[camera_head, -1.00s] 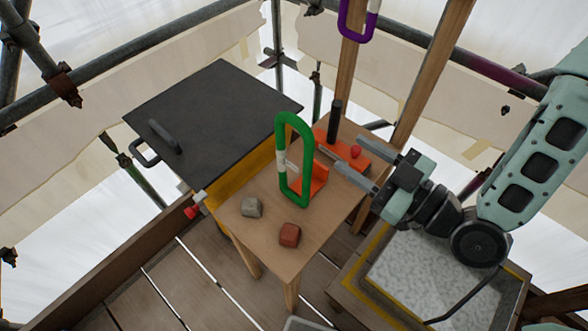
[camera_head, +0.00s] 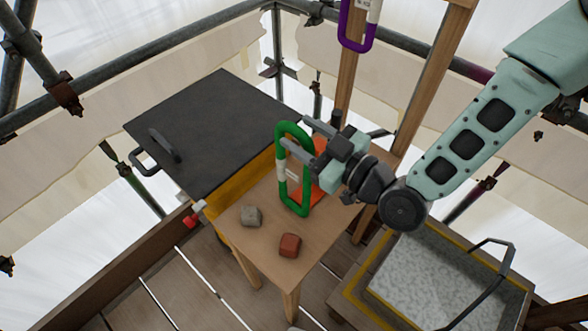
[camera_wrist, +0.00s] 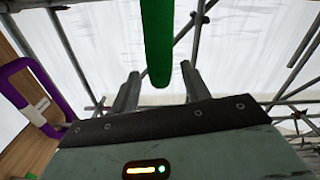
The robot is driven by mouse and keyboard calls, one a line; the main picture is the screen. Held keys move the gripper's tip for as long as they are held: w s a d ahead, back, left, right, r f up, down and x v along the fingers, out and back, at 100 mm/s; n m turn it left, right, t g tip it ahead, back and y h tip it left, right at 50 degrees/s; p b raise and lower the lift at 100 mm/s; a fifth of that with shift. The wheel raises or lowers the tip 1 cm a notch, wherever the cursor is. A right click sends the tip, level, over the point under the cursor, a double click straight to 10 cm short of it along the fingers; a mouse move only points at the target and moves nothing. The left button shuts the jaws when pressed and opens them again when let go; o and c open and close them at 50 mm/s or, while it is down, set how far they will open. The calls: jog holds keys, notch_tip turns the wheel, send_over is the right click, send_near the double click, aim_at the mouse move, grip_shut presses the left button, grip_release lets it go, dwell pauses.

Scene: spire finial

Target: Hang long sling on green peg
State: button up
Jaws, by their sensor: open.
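A tall green loop with a white band (camera_head: 281,171), which looks like a sling, stands upright at an orange holder (camera_head: 322,183) on the wooden table. My gripper (camera_head: 294,131) is open at the upper part of this loop, coming from the right. In the wrist view, a green bar (camera_wrist: 157,45) of the loop lies between my two open fingers (camera_wrist: 160,85), with gaps at both sides. A purple loop with a white label (camera_head: 345,32) hangs at the top of the head view; it also shows at the left of the wrist view (camera_wrist: 45,122). I cannot make out a green peg.
A grey stone (camera_head: 251,216) and a red-brown block (camera_head: 290,245) lie on the table (camera_head: 262,264) in front. A dark lidded box (camera_head: 215,125) stands at the left. Wooden posts (camera_head: 432,75) and scaffold tubes (camera_head: 130,62) rise behind. A grey slab (camera_head: 440,280) lies at the lower right.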

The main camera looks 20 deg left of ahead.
aim_at(282, 127)
jog(key=shift+p+x, duration=0.4)
jog(key=shift+x, duration=1.05)
grip_shut()
